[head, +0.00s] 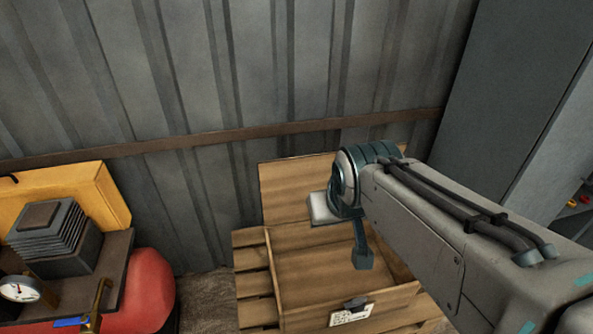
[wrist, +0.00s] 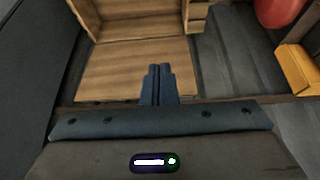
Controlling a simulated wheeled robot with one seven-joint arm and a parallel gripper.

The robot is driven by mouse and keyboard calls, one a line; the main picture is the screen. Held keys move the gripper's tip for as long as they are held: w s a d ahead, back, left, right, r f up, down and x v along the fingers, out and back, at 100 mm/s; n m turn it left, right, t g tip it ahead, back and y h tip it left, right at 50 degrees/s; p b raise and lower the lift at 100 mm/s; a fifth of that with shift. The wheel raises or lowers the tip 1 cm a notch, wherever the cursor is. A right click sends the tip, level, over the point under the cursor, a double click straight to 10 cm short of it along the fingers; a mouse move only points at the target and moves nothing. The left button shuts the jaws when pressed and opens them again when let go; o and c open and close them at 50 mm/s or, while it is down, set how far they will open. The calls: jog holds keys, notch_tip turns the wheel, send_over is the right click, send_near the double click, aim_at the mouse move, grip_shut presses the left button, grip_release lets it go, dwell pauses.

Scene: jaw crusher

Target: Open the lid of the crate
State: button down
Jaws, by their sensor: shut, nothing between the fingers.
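The wooden crate (head: 345,299) stands against the corrugated wall, with a dark latch and a white label on its front. Its lid (head: 287,187) is raised at the back, and the inside of the box shows empty where I can see it. In the wrist view the lid (wrist: 125,80) lies beyond my fingers, with the open crate (wrist: 97,18) above it. My gripper (wrist: 157,68) is shut and holds nothing. In the head view my arm reaches over the crate from the right and hides part of the lid and the box's right side. Contact with the lid cannot be told.
The crate rests on a slatted wooden pallet (head: 254,284). A red tank (head: 150,288) with a gauge and a finned motor stands at the left, before a yellow panel (head: 100,190). A grey cabinet (head: 510,90) stands at the right. The corrugated wall (head: 215,80) closes the back.

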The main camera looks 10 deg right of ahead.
jog(key=w+d+f+t+h+b, duration=0.1)
jog(key=w+d+f+t+b, duration=0.15)
jog(key=w+f+b, duration=0.4)
jog(key=w+d+f+t+b, duration=0.1)
jog(key=w+f+t+b, duration=0.35)
jog(key=w+b, duration=0.3)
jog(key=t+y+b, duration=0.1)
jog(key=t+b, duration=0.6)
jog(key=b, duration=0.9)
send_near(308, 157)
jog(key=w, duration=0.6)
jog(key=shift+w+r, duration=0.35)
jog(key=shift+d, duration=0.1)
